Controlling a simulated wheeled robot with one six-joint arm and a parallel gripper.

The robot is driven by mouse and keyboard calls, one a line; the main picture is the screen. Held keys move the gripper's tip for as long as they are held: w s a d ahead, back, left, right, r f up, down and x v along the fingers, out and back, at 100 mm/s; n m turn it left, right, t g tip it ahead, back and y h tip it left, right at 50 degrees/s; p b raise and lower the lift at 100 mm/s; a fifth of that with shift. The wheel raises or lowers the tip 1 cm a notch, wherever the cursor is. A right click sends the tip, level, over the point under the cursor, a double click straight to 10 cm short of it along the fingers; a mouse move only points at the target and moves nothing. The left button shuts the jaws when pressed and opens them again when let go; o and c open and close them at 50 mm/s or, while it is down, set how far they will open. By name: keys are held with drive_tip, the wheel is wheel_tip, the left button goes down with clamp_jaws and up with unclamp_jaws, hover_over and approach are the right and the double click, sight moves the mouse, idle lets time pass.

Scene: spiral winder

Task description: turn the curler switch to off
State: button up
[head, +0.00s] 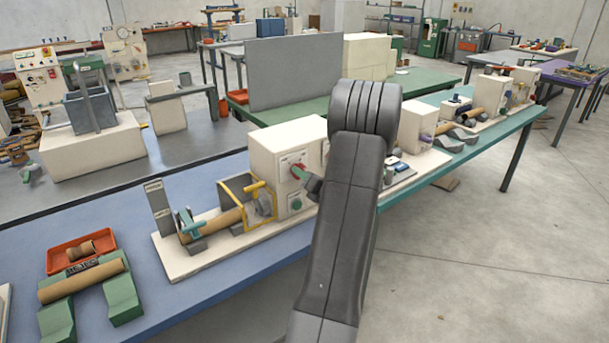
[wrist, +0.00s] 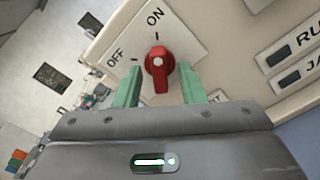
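The curler switch is a red knob (wrist: 159,72) on a white plate marked ON and OFF, on the front of a cream machine box (head: 276,150). In the wrist view the knob lines up with the tick under ON; the OFF mark is to its left. My gripper (wrist: 159,86) is open, with one green finger on each side of the knob. A narrow gap shows on each side, and I cannot tell whether the fingertips touch it. In the head view my gripper (head: 302,172) is at the box's front, largely covering the switch.
A yellow guard frame (head: 257,203) and a brown tube (head: 212,222) stand left of the box on a cream base. A red tray (head: 80,252) and green cradle (head: 122,298) sit further left on the blue bench. More machines stand to the right.

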clamp_jaws()
drive_tip(key=shift+f+n+b, duration=0.15)
drive_tip(key=shift+n+b, duration=0.15)
drive_tip(key=shift+b, duration=0.3)
drive_tip(key=n+b, duration=1.5)
drive_tip(key=b, duration=0.6)
drive_tip(key=shift+n, duration=0.3)
